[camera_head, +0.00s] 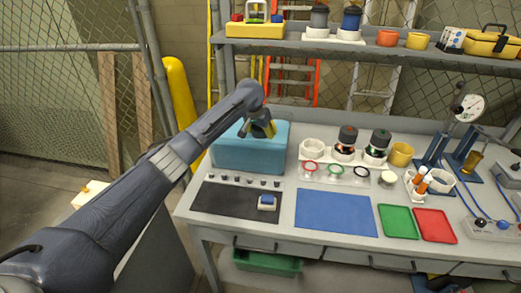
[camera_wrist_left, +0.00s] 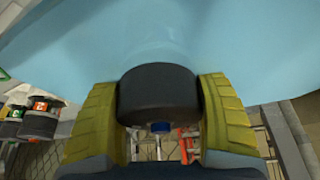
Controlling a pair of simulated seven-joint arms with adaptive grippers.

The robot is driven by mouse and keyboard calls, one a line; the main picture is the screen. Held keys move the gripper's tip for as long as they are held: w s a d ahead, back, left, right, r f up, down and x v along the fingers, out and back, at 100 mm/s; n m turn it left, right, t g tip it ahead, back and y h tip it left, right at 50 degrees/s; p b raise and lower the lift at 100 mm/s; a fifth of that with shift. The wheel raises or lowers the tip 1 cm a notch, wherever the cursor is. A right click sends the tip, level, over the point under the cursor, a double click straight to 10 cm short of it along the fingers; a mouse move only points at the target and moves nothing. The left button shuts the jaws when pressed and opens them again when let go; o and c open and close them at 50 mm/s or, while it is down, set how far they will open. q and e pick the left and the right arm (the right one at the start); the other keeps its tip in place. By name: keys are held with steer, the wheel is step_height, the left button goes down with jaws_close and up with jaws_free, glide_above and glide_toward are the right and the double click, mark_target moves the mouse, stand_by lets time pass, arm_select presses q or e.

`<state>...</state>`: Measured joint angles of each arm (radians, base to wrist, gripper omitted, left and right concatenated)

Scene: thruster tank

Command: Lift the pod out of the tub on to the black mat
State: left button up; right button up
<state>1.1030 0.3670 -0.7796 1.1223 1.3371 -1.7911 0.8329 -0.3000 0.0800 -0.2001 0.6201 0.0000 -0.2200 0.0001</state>
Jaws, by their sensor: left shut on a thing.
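The light blue tub (camera_head: 240,158) stands at the back left of the bench. My left gripper (camera_head: 262,130) reaches down over the tub's top in the head view. In the left wrist view, its two yellow ridged fingers are shut on a dark grey, round-bodied thing, which I take to be the pod (camera_wrist_left: 158,88); a small blue part shows below it. The tub's pale blue surface (camera_wrist_left: 60,45) fills the top of that view. In the head view the pod cannot be made out behind the gripper and tub wall. The black mat (camera_head: 225,203) lies in front of the tub. My right gripper is not in view.
A white and blue block (camera_head: 267,202) sits on the mat's right end, and several small parts line its back edge. The mat's left and middle are clear. A blue mat (camera_head: 335,212), green tray (camera_head: 398,221) and red tray (camera_head: 435,226) lie to the right. Dark-topped jars (camera_head: 346,138) stand behind.

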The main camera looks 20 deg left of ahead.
arm_select(q)
steer(key=c, duration=0.6)
steer(key=shift+r, duration=0.1)
steer(key=shift+c, duration=0.2)
step_height(320, 180, up, 37)
stand_by(2.8)
stand_by(1.4)
